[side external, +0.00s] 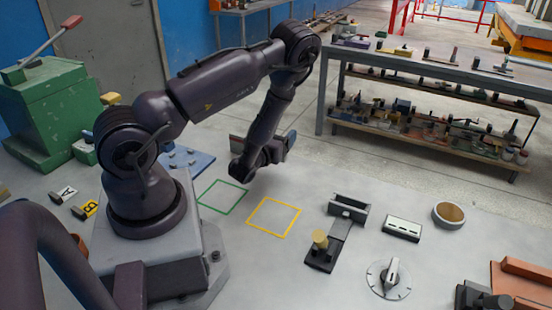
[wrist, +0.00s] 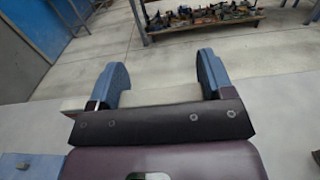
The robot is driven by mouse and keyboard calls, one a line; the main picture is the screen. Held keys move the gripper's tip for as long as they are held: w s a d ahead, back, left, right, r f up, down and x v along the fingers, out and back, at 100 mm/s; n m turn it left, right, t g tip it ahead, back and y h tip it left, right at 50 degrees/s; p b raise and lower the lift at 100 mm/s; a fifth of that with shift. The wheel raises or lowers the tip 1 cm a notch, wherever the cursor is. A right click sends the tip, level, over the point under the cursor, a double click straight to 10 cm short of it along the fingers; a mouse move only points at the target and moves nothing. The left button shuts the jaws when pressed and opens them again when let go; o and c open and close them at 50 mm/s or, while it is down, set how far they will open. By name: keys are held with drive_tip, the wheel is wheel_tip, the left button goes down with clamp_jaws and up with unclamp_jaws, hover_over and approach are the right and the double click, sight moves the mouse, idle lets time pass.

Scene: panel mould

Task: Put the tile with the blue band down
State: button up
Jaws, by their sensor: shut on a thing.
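My gripper (side external: 268,152) is raised above the bench, behind the green outlined square (side external: 222,197) and the yellow outlined square (side external: 273,217). In the wrist view, the two blue fingers of my gripper (wrist: 161,78) stand apart, with a pale flat piece (wrist: 160,96) between them. It looks like the held tile; most of it is hidden behind the dark gripper body, and no blue band shows on it. Both squares look empty. A blue plate (side external: 188,159) lies on the bench behind my arm; its corner shows in the wrist view (wrist: 18,165).
On the bench to the right are a dark fixture (side external: 349,209), a dial (side external: 389,278), a small block (side external: 401,228) and a round ring (side external: 448,215). A shelf table (side external: 440,70) stands behind.

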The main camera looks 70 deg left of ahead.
drive_tip(key=shift+f, duration=2.45)
drive_tip(key=shift+f, duration=0.1)
drive_tip(key=o, duration=1)
drive_tip(key=shift+c, duration=0.2)
drive_tip(key=v, duration=0.7)
drive_tip(key=shift+s+d, duration=0.2)
drive_tip(key=shift+d, duration=0.05)
